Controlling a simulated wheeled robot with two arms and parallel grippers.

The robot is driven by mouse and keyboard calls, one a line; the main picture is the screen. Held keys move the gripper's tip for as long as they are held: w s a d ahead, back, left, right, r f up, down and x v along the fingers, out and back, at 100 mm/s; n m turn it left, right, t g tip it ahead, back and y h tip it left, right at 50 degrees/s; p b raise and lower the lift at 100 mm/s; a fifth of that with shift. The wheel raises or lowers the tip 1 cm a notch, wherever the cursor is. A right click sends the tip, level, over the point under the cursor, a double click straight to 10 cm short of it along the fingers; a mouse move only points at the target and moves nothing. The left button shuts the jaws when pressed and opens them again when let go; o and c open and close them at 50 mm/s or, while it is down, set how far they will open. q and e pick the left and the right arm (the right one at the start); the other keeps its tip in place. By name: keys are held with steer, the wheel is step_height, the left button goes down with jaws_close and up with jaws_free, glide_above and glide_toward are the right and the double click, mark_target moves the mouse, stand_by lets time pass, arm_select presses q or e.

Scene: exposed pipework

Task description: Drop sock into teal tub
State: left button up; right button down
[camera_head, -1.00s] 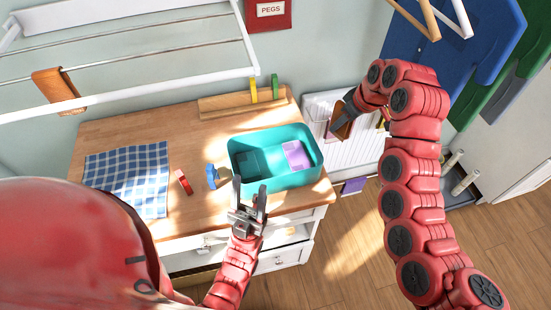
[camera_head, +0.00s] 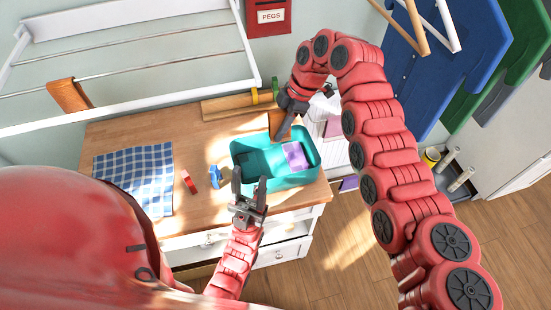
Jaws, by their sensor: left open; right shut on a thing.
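The teal tub (camera_head: 240,152) stands on the wooden worktop, with a lilac piece (camera_head: 295,156) inside at the right. My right gripper (camera_head: 287,112) is shut on a small brown thing, likely the sock (camera_head: 281,127). It hangs down at the tub's back rim; I cannot tell whether it is over the opening or just behind it. My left gripper (camera_head: 250,186) is open and empty, fingers pointing up at the tub's front side. Whether it touches the tub is unclear.
A blue checked cloth (camera_head: 135,178), a red peg (camera_head: 190,183) and a blue peg (camera_head: 215,177) lie left of the tub. A brown item (camera_head: 68,97) hangs on the white drying rack (camera_head: 130,113). A wooden board (camera_head: 225,106) lies behind the tub. Clothes hang at right.

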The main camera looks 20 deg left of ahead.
steer(key=shift+f+p, duration=0.6)
steer(key=shift+f, duration=2.35)
steer(key=c, duration=0.5)
jaws_free()
steer(key=shift+c, duration=0.2)
steer(key=shift+r, duration=0.1)
steer(key=b+v, duration=0.2)
steer(key=v, duration=1.5)
steer(key=shift+r+b, duration=0.2)
steer(key=shift+b, duration=0.2)
